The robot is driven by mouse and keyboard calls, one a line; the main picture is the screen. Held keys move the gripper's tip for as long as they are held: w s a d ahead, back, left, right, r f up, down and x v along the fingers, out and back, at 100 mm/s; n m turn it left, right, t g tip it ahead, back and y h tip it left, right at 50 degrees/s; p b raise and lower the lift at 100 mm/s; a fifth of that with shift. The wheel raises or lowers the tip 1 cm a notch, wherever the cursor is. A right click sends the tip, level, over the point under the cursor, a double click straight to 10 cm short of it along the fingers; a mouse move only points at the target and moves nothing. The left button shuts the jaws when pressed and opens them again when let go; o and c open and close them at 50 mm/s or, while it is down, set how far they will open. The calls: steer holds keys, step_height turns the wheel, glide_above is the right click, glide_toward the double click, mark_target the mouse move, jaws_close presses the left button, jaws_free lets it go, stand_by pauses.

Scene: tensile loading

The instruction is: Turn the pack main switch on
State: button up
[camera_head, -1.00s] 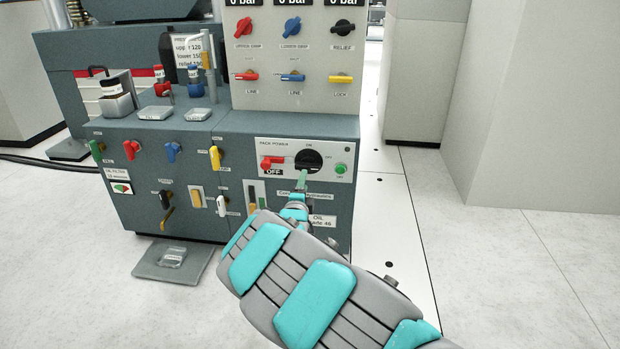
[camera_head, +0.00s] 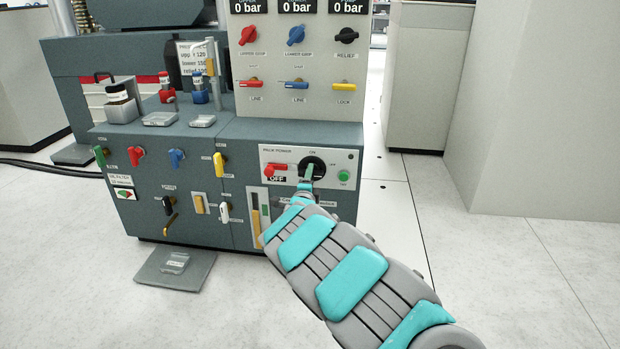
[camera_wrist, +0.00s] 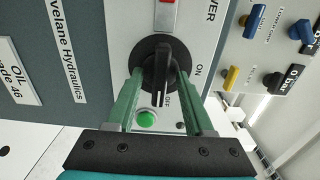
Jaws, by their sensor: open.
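The pack main switch (camera_head: 311,166) is a round black rotary knob on the white pack power panel (camera_head: 343,156). In the wrist view the black knob (camera_wrist: 158,72) has a raised grip bar with a white line, which points toward the OFF label. My gripper (camera_head: 309,177) is in front of the knob in the head view. In the wrist view its two green fingers (camera_wrist: 154,84) are open, one on each side of the grip bar. I cannot tell whether they touch it.
A red handle (camera_head: 275,168) with an OFF tag sits left of the knob, and a green button (camera_head: 344,175) sits to its right. Gauges reading 0 bar and coloured valve handles are above. A grey pedal (camera_head: 176,266) is on the floor at left.

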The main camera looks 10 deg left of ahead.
steer(key=shift+c, duration=0.2)
jaws_close()
stand_by(0.4)
